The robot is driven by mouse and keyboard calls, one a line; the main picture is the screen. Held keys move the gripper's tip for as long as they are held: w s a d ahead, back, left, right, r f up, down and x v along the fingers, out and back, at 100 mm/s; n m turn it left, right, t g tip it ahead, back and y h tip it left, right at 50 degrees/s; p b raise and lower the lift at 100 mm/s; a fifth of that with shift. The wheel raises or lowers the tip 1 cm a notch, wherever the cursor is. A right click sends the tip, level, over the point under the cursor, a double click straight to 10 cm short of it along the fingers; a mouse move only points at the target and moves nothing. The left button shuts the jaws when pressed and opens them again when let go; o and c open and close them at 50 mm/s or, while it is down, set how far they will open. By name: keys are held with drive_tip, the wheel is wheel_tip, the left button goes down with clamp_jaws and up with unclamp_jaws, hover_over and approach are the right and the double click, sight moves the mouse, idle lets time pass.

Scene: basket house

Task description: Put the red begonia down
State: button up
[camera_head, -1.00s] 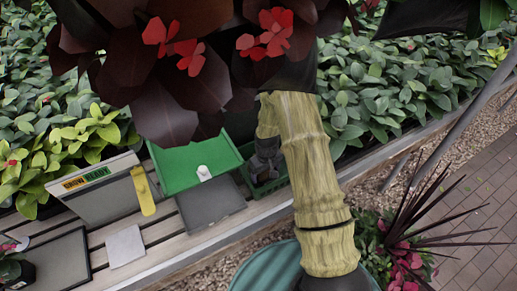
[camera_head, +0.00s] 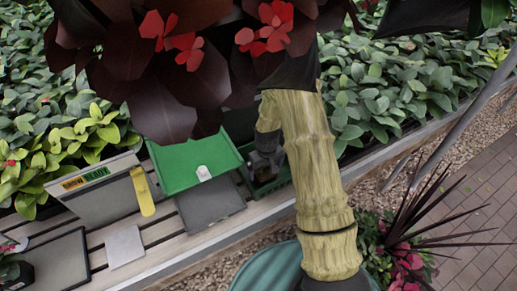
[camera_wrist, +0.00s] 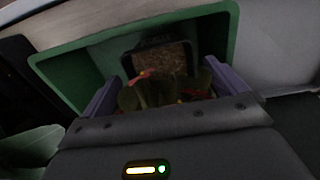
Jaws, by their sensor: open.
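In the wrist view, a small plant with green leaves and red parts (camera_wrist: 150,92), which I take for the red begonia, is in a dark square pot (camera_wrist: 128,62) with brown soil. The pot is inside a green crate (camera_wrist: 62,75). My gripper (camera_wrist: 163,74) is open, its two purple fingers apart on either side of the plant. In the head view, my gripper (camera_head: 266,158) is low over the green crate (camera_head: 284,181) on the slatted bench. My arm and the crate wall hide most of the pot there.
A green tray (camera_head: 180,168) with a white tag is left of the crate. A grey "grow ready" box (camera_head: 95,193) with a yellow tag (camera_head: 143,190), a dark grey plate (camera_head: 212,207) and a light square tile (camera_head: 124,246) are on the bench. Leafy plants (camera_head: 385,85) fill the back.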

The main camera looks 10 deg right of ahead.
sight(265, 175)
drive_tip(key=shift+r+b, duration=0.3)
drive_tip(key=shift+r, duration=2)
